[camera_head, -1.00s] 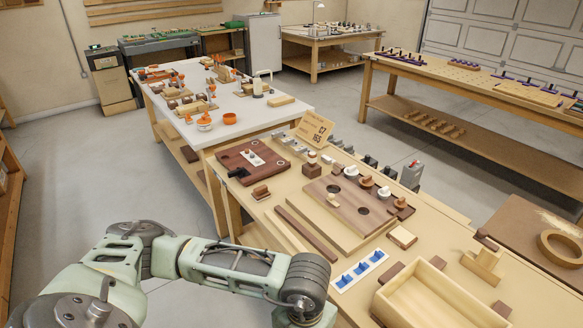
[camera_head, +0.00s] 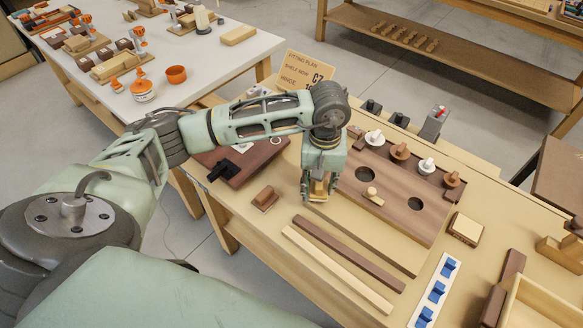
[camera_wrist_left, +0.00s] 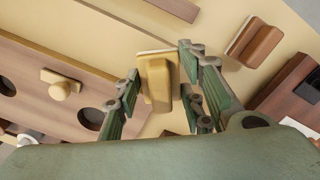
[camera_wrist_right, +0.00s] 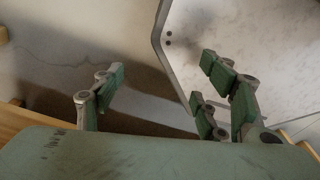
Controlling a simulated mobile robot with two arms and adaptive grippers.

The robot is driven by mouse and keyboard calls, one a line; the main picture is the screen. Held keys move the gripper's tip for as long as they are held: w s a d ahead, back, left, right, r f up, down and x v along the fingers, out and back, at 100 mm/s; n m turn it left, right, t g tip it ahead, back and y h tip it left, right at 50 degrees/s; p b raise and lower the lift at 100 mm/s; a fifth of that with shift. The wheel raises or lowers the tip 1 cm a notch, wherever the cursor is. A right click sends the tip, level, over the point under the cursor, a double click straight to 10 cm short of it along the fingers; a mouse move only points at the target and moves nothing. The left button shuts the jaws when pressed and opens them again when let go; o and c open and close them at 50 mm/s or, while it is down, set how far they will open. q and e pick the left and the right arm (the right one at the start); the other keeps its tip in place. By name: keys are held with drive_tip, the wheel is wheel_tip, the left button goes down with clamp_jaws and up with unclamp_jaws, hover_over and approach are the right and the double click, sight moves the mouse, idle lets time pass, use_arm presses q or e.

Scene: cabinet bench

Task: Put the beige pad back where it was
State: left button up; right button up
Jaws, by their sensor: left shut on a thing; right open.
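My left gripper (camera_head: 318,192) is shut on the beige pad (camera_head: 319,184), a small tan block with a raised grip. It is over the bench, just left of the dark wooden board (camera_head: 330,218); the gap to the bench is hard to judge. In the left wrist view the beige pad (camera_wrist_left: 158,82) shows between the fingers (camera_wrist_left: 160,100). A similar brown pad (camera_head: 265,198) lies on the bench to the left; it also shows in the left wrist view (camera_wrist_left: 254,44). My right gripper (camera_wrist_right: 160,100) is open and empty, over a grey surface.
The board carries several knobs, round holes (camera_head: 415,205) and a knobbed plate (camera_head: 373,196). A dark strip (camera_head: 350,254) and a pale strip (camera_head: 336,270) lie in front. A square beige-topped block (camera_head: 466,229), blue-clip strip (camera_head: 436,290) and wooden tray (camera_head: 540,302) are at right.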

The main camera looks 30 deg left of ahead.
use_arm(q)
drive_tip(key=w+n, duration=0.1)
drive_tip(key=w, duration=0.1)
drive_tip(key=w+a+r+n+b, duration=0.1)
drive_tip(key=w, duration=0.2)
drive_tip(key=w+r+n+b, duration=0.1)
drive_tip(key=w, duration=0.1)
drive_tip(key=shift+w+a+n, duration=0.2)
drive_tip(key=shift+w+n, duration=0.1)
drive_tip(key=w+r+n+b, duration=0.2)
drive_tip(key=w+r+n, duration=0.1)
drive_tip(key=w+r, duration=0.1)
drive_tip(key=p, duration=0.3)
hover_over(293, 176)
wheel_tip(293, 176, down, 7)
drive_tip(key=shift+r, duration=0.1)
wheel_tip(293, 176, down, 4)
drive_tip(key=shift+d+r+p, duration=0.1)
drive_tip(key=shift+p, duration=0.25)
drive_tip(key=shift+f, duration=0.3)
drive_tip(key=o, duration=1.1)
drive_tip(key=shift+o, duration=0.2)
use_arm(e)
drive_tip(key=shift+s+d+f, duration=0.25)
drive_tip(key=shift+s+f, duration=0.1)
drive_tip(key=shift+f, duration=0.15)
drive_tip(key=shift+s+d+f, duration=0.2)
drive_tip(key=shift+s+f, duration=0.1)
drive_tip(key=shift+f, duration=0.15)
